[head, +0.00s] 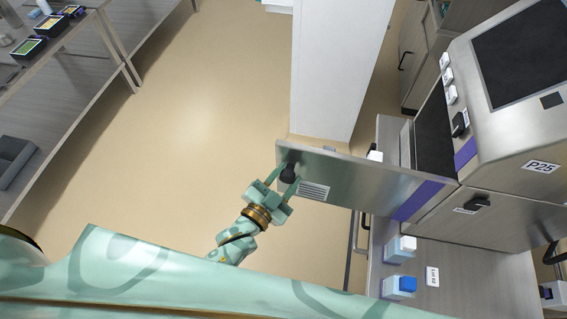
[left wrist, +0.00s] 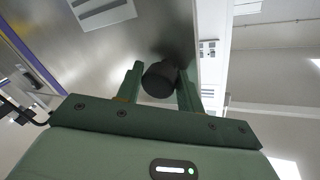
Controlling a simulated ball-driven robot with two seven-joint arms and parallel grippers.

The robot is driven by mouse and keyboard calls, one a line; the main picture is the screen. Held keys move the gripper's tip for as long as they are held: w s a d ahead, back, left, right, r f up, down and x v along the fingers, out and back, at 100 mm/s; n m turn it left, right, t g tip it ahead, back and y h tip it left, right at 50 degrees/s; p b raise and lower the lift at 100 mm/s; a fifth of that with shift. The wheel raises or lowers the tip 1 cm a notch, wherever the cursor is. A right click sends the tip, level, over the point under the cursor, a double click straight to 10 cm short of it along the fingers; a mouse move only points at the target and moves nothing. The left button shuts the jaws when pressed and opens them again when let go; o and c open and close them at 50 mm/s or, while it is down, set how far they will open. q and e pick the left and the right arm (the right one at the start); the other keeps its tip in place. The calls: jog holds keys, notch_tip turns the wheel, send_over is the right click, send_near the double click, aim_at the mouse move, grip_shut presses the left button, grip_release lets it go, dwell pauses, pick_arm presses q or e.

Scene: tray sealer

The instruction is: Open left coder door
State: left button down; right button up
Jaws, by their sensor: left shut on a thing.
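The coder door (head: 350,178) is a brushed-metal panel with a purple stripe and a vented label. It stands swung out from the machine (head: 520,150) marked P25, reaching left over the floor. A black knob (head: 288,174) sits near its free end. My left gripper (head: 284,179) is shut on this knob, one finger on each side. In the left wrist view, the knob (left wrist: 160,80) is between the fingers of the left gripper (left wrist: 159,78), against the metal panel (left wrist: 110,50). My right gripper is not in view.
A metal table (head: 450,275) below the door holds two small blocks, one white-topped (head: 402,248) and one blue-topped (head: 402,286). A white column (head: 335,70) stands beyond the door. A shelf bench (head: 75,95) is at left. The floor (head: 200,130) between is clear.

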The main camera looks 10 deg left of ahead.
pick_arm(q)
jog(key=shift+s+d+p, duration=0.15)
jog(key=shift+s+d, duration=0.05)
jog(key=shift+s, duration=0.75)
jog(key=shift+s+d+p, duration=0.2)
jog(key=shift+s, duration=0.8)
jog(key=shift+s+d+p, duration=0.15)
jog(key=shift+s+d, duration=0.05)
jog(key=shift+s, duration=0.75)
jog(key=shift+f, duration=0.1)
jog(key=c, duration=1)
grip_release()
jog(key=shift+d, duration=0.1)
jog(key=shift+o, duration=0.2)
jog(key=shift+d, duration=0.1)
jog(key=shift+a, duration=0.2)
